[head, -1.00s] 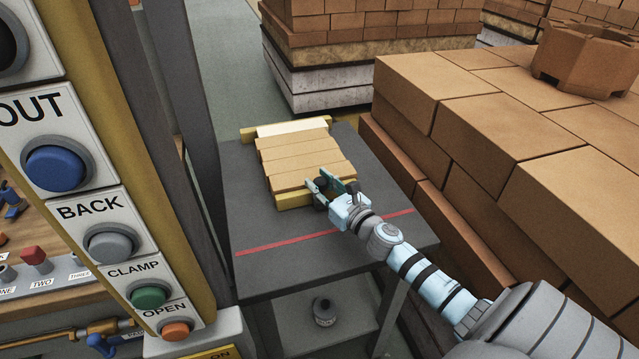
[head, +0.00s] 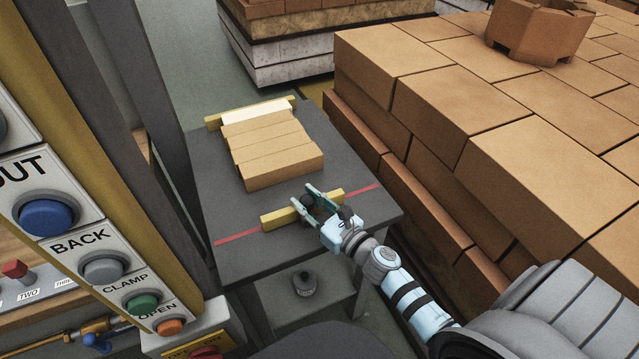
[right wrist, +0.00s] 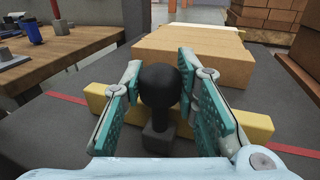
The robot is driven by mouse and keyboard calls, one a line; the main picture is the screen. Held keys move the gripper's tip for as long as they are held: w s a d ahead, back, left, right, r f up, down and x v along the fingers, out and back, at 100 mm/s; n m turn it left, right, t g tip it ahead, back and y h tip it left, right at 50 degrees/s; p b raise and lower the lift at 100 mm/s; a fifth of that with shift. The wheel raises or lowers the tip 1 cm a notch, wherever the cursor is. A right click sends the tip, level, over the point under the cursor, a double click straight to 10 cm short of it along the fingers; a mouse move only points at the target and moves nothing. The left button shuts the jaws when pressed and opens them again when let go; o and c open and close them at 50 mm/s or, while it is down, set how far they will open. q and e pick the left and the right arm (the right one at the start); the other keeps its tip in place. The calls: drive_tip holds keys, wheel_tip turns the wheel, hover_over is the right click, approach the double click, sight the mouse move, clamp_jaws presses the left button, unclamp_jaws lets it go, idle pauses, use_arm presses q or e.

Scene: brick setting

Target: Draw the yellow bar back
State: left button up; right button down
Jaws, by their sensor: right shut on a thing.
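The yellow bar (head: 273,220) lies across the grey table (head: 225,185), over the red line (head: 237,238). It stands apart from the row of tan bricks (head: 268,148). In the right wrist view the bar (right wrist: 255,125) shows on both sides of a black ball knob (right wrist: 159,85) on a short stem. My right gripper (head: 313,203) is shut on this knob, with a finger on each side of it in the right wrist view (right wrist: 161,90). A second yellow bar (head: 222,121) sits at the far end of the bricks, by a white block (head: 255,110). My left gripper is not in view.
A panel with OUT, BACK, CLAMP and OPEN buttons (head: 103,267) stands at the left. A large brick stack (head: 430,100) rises close on the right of the table. A dark round object (head: 304,283) sits below the table top.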

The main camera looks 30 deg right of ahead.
drive_tip(key=c, duration=1.2)
unclamp_jaws()
drive_tip(key=shift+s, duration=0.2)
drive_tip(key=shift+c, duration=0.2)
drive_tip(key=shift+s, duration=0.1)
drive_tip(key=v, duration=1.2)
drive_tip(key=shift+r, duration=0.1)
